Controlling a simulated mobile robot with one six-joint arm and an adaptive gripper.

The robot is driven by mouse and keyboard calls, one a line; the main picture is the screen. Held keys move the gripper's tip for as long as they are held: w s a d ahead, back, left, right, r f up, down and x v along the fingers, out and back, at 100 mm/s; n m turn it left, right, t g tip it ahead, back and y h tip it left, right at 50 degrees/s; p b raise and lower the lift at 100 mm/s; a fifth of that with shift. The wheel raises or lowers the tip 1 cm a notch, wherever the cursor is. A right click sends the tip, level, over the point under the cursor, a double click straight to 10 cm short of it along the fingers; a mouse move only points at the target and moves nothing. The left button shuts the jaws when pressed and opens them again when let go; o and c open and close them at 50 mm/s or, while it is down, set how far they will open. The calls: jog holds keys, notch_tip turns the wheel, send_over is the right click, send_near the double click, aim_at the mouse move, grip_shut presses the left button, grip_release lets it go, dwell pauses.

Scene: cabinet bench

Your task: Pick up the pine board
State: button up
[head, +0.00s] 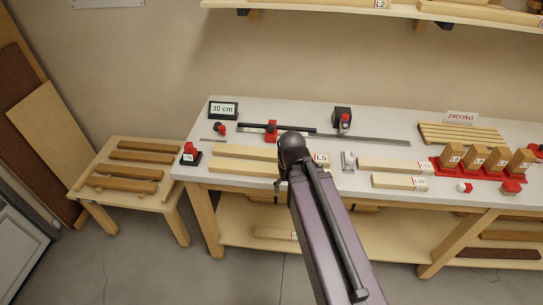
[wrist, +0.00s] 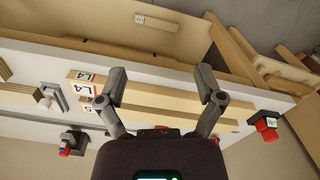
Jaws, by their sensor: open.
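Two pale boards that look like pine lie side by side on the bench. The front one, labelled L4 in the wrist view (wrist: 155,97), also shows in the head view (head: 235,167). The back one, labelled L5 (head: 235,151), lies just behind it, its label partly hidden in the wrist view. I cannot tell which one is meant. My gripper (wrist: 160,88) is open and empty, its fingers spread above the boards.
Shorter pale boards, L11 (head: 390,164) and L10 (head: 399,182), lie to the right. A red-topped stop (head: 190,153) stands by the left end. A dark rail (head: 350,136) runs behind. Dark boards lie on a low table (head: 88,191) at left.

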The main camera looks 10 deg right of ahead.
jog(key=w+m, duration=1)
jog(key=w, duration=0.4)
jog(key=r+m+p, duration=0.1)
jog(key=m, duration=1.1)
send_over(270, 153)
jog(key=shift+s+d, duration=0.2)
jog(key=shift+d, duration=0.05)
notch_tip(270, 153, down, 8)
jog(key=b, duration=0.8)
jog(key=shift+f, duration=0.25)
jog(key=shift+f+b, duration=0.15)
jog(key=shift+b, duration=0.25)
jog(key=f+b, duration=0.5)
jog(key=shift+w+a, duration=0.2)
